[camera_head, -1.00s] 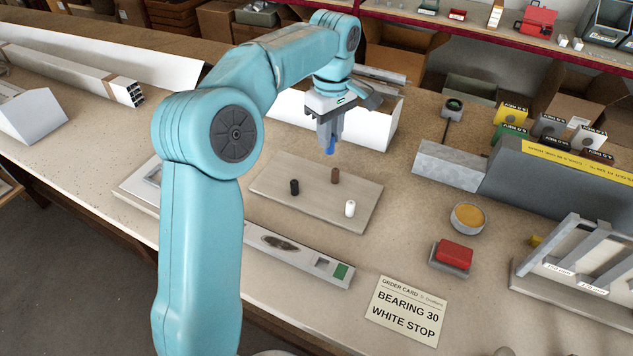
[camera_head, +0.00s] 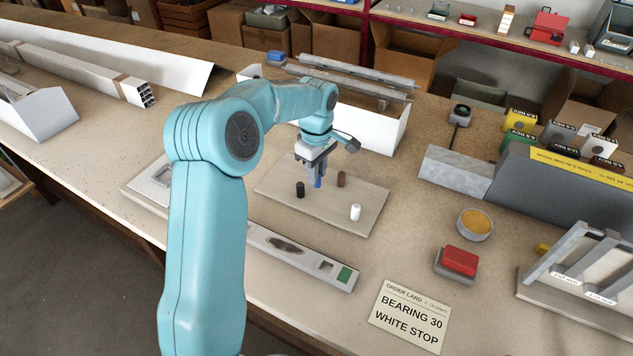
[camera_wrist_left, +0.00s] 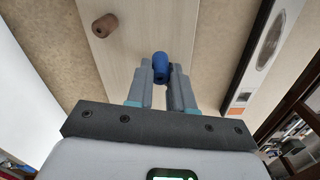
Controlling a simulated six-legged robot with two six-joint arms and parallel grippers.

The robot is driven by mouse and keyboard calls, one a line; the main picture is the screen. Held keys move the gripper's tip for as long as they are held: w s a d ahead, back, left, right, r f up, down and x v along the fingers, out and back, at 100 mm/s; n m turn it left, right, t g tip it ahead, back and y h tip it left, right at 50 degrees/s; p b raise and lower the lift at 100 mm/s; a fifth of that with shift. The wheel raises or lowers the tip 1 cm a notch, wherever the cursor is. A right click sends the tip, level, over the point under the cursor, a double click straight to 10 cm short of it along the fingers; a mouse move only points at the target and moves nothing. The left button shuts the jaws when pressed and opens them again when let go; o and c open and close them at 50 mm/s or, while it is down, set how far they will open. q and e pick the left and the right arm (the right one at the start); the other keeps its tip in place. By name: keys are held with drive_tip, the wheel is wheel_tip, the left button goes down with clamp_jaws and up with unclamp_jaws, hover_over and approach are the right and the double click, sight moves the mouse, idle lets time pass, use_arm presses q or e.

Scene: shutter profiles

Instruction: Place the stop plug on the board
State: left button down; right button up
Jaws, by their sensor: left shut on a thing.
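The board (camera_head: 370,218) is a flat, pale plank on the bench, also seen in the wrist view (camera_wrist_left: 128,60). My left gripper (camera_head: 317,180) is over its back part and shut on a blue plug (camera_wrist_left: 160,62). The blue plug is mostly hidden by the fingers in the head view; I cannot tell if it touches the board. A black plug (camera_head: 300,190), a brown plug (camera_head: 341,179) and a white plug (camera_head: 355,212) stand on the board around the gripper. The brown plug also shows in the wrist view (camera_wrist_left: 104,26). My right gripper is not in view.
The order card (camera_head: 410,317) reads "BEARING 30, WHITE STOP". A red block on a grey base (camera_head: 460,261) and a round orange-topped tin (camera_head: 475,224) lie right of the board. A long level-like bar (camera_head: 290,250) lies in front. A white box (camera_head: 375,125) stands behind.

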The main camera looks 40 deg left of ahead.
use_arm(q)
drive_tip(key=shift+f, duration=2.2)
drive_tip(key=shift+w, duration=0.1)
drive_tip(key=shift+f, duration=0.25)
drive_tip(key=c, duration=1)
unclamp_jaws()
drive_tip(key=shift+r, duration=0.1)
drive_tip(key=shift+r, duration=0.1)
wheel_tip(320, 180, up, 12)
drive_tip(key=shift+f, duration=0.25)
drive_tip(key=shift+r, duration=0.35)
